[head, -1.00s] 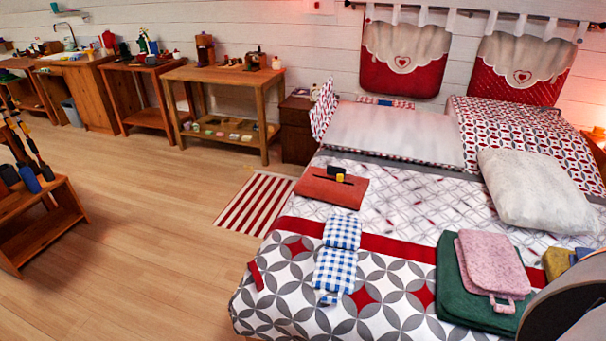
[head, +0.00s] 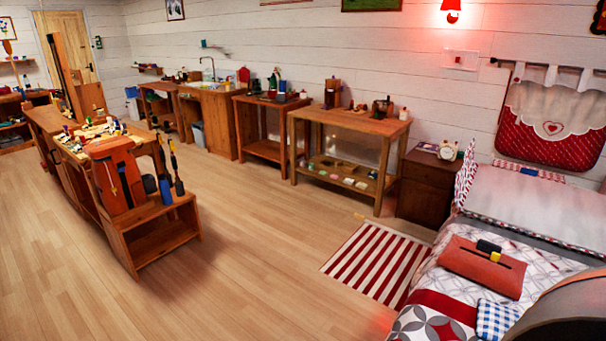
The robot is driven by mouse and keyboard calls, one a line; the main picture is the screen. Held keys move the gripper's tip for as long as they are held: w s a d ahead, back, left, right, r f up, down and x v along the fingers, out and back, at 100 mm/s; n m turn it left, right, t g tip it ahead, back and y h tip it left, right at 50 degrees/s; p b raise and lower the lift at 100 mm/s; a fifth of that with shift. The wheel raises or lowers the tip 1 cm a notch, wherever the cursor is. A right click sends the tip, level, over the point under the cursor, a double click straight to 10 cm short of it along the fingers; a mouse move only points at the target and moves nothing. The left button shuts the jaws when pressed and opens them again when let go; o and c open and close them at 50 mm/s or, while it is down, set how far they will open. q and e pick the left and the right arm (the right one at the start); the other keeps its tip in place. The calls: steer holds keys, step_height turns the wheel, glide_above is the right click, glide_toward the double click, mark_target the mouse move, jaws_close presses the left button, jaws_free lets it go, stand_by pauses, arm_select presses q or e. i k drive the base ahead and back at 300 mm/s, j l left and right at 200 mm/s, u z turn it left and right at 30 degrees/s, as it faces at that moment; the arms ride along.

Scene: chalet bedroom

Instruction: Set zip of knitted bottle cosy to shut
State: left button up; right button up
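I cannot make out a knitted bottle cosy with certainty. An orange-red flat item (head: 482,268) lies on the bed, with a dark slit along its top and a small black and yellow piece (head: 489,250) on it. Whether the slit is a zip, I cannot tell. A small red upright item (head: 244,75) stands on the far counter, too small to identify. Neither of my grippers shows in the head view. A rounded grey-brown shape covers the lower right corner and hides part of the bed.
The bed (head: 432,318) fills the lower right, with a blue checked cloth (head: 494,320) on it. A striped rug (head: 378,262) lies beside it. Wooden tables (head: 350,122) line the back wall. A workbench (head: 48,118) with tools stands at left. The wooden floor (head: 250,275) between is open.

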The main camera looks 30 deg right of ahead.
mark_target(495, 256)
steer(key=i+j+u, duration=0.25)
steer(key=i, duration=0.35)
steer(key=i+j+u, duration=0.2)
steer(key=i, duration=0.4)
steer(key=i+l+z, duration=0.1)
steer(key=i+z, duration=0.5)
steer(key=z, duration=0.2)
steer(key=i+z, duration=0.6)
steer(key=z, duration=0.25)
steer(key=i+z, duration=0.25)
steer(key=z, duration=0.2)
steer(key=i+z, duration=0.2)
steer(key=z, duration=0.25)
steer(key=i+z, duration=0.25)
steer(key=z, duration=0.15)
steer(key=i+j+z, duration=0.2)
steer(key=z, duration=0.2)
steer(key=i+j+z, duration=0.2)
steer(key=z, duration=0.2)
steer(key=i+j+z, duration=0.25)
steer(key=z, duration=0.2)
steer(key=i+j+z, duration=0.2)
steer(key=j+z, duration=0.25)
steer(key=i+j+z, duration=0.15)
steer(key=j+z, duration=0.25)
steer(key=i+j+z, duration=0.1)
steer(key=j+z, duration=0.35)
steer(key=l, duration=0.1)
